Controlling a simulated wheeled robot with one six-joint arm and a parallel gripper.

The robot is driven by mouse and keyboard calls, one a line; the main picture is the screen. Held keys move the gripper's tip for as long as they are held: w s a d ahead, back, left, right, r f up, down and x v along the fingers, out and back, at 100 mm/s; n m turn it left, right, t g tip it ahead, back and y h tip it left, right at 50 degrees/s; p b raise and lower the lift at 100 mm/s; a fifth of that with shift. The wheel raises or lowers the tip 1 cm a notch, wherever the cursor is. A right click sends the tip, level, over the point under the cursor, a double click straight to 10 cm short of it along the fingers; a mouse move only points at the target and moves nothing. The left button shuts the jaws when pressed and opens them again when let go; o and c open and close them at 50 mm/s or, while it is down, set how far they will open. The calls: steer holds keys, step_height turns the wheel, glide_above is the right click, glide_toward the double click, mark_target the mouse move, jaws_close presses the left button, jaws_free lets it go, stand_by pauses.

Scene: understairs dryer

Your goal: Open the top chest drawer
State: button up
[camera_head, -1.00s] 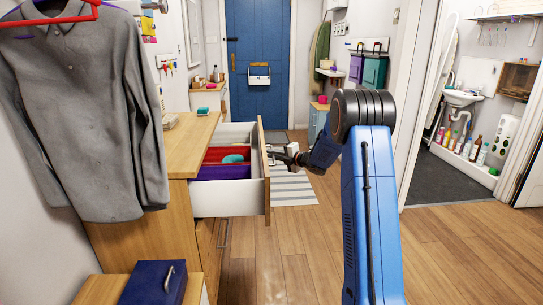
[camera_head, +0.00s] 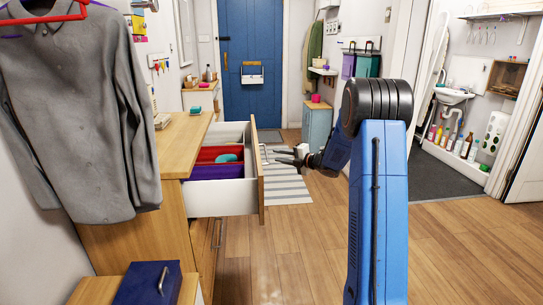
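The top chest drawer (camera_head: 222,202) is pulled well out of the wooden chest (camera_head: 187,132), with its white side and wooden front (camera_head: 261,190) showing. Red and purple compartments are visible in it, with a teal item (camera_head: 227,158) inside. A thin metal handle (camera_head: 265,153) shows at the front's outer side. My gripper (camera_head: 281,156) is just right of the handle, small in view. Its fingers look spread apart, with nothing seen between them, and it appears clear of the handle.
A grey shirt (camera_head: 80,120) hangs at the left, by the chest. A dark blue box (camera_head: 148,284) sits on a low wooden surface at the front left. A striped mat (camera_head: 287,190) lies beyond the drawer. Wooden floor (camera_head: 270,265) is clear right of the chest.

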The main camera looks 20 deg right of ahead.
steer(key=v, duration=0.8)
steer(key=shift+s+d, duration=0.2)
steer(key=shift+s, duration=0.15)
